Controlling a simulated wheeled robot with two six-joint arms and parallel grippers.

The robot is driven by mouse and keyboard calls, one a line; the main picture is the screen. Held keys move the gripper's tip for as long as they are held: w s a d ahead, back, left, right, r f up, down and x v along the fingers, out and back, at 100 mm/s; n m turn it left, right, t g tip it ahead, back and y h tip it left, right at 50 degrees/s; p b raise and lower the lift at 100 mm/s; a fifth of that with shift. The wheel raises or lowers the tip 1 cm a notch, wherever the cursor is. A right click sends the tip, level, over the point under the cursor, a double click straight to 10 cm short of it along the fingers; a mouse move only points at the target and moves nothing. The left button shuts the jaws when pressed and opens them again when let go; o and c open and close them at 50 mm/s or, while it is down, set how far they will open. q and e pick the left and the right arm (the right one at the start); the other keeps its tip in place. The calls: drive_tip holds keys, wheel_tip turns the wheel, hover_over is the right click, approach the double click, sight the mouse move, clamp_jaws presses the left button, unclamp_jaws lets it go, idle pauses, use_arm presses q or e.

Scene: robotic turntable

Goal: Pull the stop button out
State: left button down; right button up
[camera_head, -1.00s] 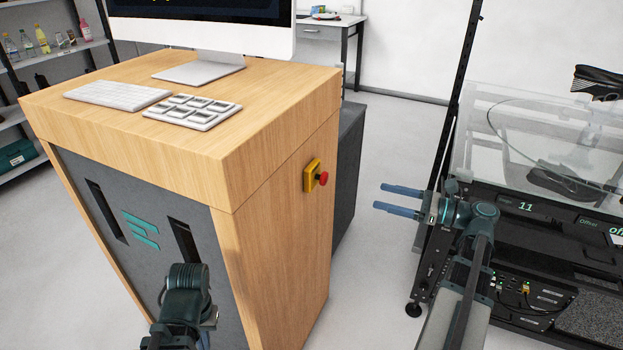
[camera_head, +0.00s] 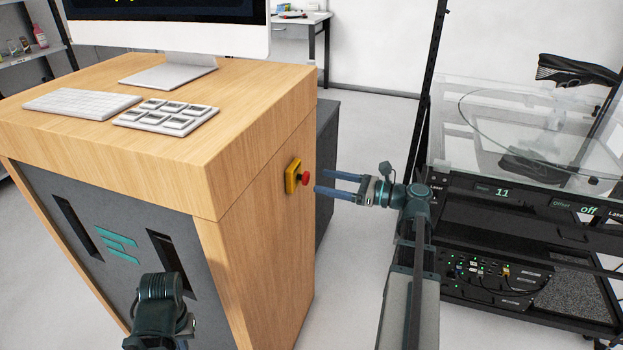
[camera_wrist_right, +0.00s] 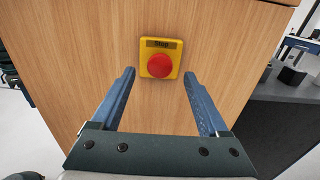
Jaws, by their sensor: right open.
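The stop button (camera_head: 304,179) is a red round knob on a yellow plate (camera_head: 292,177), fixed to the right side of the wooden desk. It also shows in the right wrist view, where the red knob (camera_wrist_right: 159,66) sits below the word "Stop". My right gripper (camera_head: 319,182) is open, with its two blue fingers pointing at the button. In the right wrist view the fingertips (camera_wrist_right: 159,74) are spread to either side of the knob, with nothing between them. They appear short of it. My left arm shows low in the head view, in front of the desk; its fingers are hidden.
The wooden desk (camera_head: 262,205) carries a monitor (camera_head: 170,38), a keyboard (camera_head: 82,102) and a button pad (camera_head: 166,115). A dark cabinet (camera_head: 326,150) stands behind it. The turntable machine (camera_head: 520,190) stands at the right. Floor is clear between desk and machine.

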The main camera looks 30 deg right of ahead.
sight(301, 177)
drive_tip(key=shift+x, duration=2.4)
drive_tip(key=shift+c, duration=0.2)
clamp_jaws()
